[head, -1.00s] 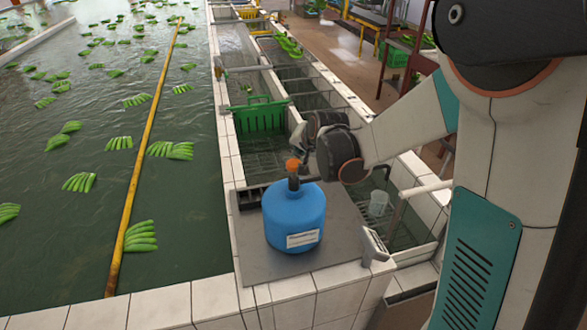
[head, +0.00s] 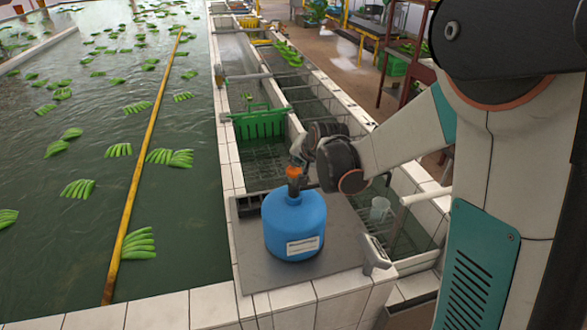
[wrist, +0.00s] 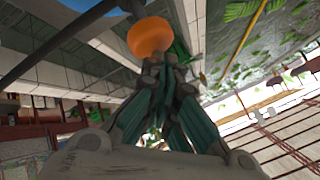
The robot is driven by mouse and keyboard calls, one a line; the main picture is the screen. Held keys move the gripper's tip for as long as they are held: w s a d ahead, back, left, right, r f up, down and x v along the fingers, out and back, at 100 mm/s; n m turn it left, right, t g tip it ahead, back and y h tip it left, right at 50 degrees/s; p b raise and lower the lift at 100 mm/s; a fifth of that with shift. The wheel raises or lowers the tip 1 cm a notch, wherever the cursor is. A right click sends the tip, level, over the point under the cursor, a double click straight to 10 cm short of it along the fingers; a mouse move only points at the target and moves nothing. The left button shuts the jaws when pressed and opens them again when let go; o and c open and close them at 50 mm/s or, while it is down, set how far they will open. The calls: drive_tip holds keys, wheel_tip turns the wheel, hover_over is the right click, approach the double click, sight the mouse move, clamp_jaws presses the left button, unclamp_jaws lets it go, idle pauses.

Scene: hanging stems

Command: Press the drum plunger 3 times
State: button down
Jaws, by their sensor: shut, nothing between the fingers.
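The blue drum (head: 295,228) stands upright on a grey plate (head: 255,285), with a white label on its side. Its plunger has an orange cap (head: 293,172) on a dark stem, which shows above the drum's top. In the head view my gripper (head: 297,160) is just behind and above the cap, partly hidden by it. In the wrist view the orange cap (wrist: 150,37) appears just beyond my shut, empty fingertips (wrist: 165,65). I cannot tell whether they touch it. The drum body is mostly out of the wrist view.
A water channel with a green crate (head: 258,123) lies behind the plate. A clear cup (head: 379,209) and a pale pipe (head: 425,192) are to the right. A large pool with green banana bunches and a yellow pole (head: 135,195) fills the left.

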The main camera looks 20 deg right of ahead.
drive_tip(key=shift+f, duration=0.2)
idle(0.5)
drive_tip(key=shift+f+b, duration=0.3)
drive_tip(key=shift+b, duration=0.25)
drive_tip(key=shift+f+b, duration=0.9)
drive_tip(key=shift+f, duration=0.05)
idle(0.9)
drive_tip(key=shift+r, duration=0.2)
drive_tip(key=shift+r+p, duration=0.95)
drive_tip(key=shift+r, duration=0.3)
drive_tip(key=shift+r+p, duration=1.75)
drive_tip(key=shift+r, duration=1.3)
